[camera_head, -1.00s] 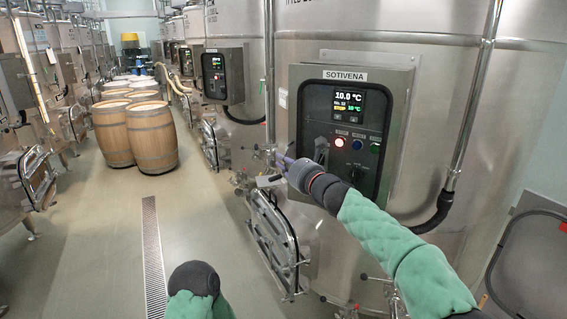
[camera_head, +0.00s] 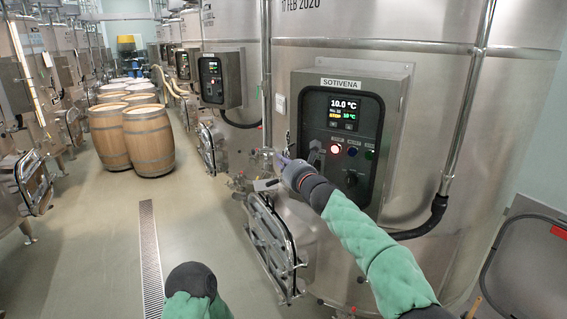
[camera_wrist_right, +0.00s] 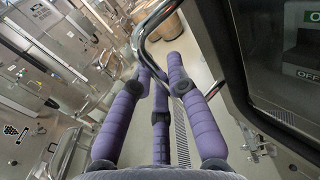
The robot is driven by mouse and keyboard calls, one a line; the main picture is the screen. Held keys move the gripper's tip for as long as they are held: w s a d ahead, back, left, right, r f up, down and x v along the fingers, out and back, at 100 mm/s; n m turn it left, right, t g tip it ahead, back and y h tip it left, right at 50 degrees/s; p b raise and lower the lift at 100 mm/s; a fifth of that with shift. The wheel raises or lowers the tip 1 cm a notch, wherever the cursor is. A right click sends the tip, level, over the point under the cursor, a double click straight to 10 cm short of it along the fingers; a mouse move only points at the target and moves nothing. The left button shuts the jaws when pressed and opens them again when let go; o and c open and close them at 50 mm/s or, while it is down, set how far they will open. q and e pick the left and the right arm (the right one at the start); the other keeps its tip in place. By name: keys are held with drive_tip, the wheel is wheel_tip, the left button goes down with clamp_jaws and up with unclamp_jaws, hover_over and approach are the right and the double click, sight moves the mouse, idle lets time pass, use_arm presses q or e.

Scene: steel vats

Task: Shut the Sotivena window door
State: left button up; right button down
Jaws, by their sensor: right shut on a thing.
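The Sotivena control box (camera_head: 399,92) is on the steel vat right of centre in the head view. Its black-rimmed window door (camera_head: 378,203) frames a lit display, buttons and a dial; I cannot tell how far it stands from the box. In the right wrist view the dark rim (camera_wrist_right: 238,85) is at the right, with ON and OFF labels beyond. My right gripper (camera_head: 281,160), purple-fingered, is at the left of the box. In the wrist view its fingers (camera_wrist_right: 163,75) close around a bent chrome bar (camera_wrist_right: 140,35). My left gripper is out of view.
A steel hatch (camera_head: 268,240) stands below my right gripper. Vertical pipes flank the box. Wooden barrels (camera_head: 150,140) stand at the left back, and a floor drain (camera_head: 150,250) runs along the open aisle.

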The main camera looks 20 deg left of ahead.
drive_tip(key=c, duration=1.2)
unclamp_jaws()
drive_tip(key=shift+w+d+r, duration=0.2)
drive_tip(key=shift+r, duration=0.15)
drive_tip(key=shift+w+f, duration=0.15)
drive_tip(key=shift+f, duration=0.15)
drive_tip(key=shift+a, duration=0.1)
drive_tip(key=shift+v, duration=6)
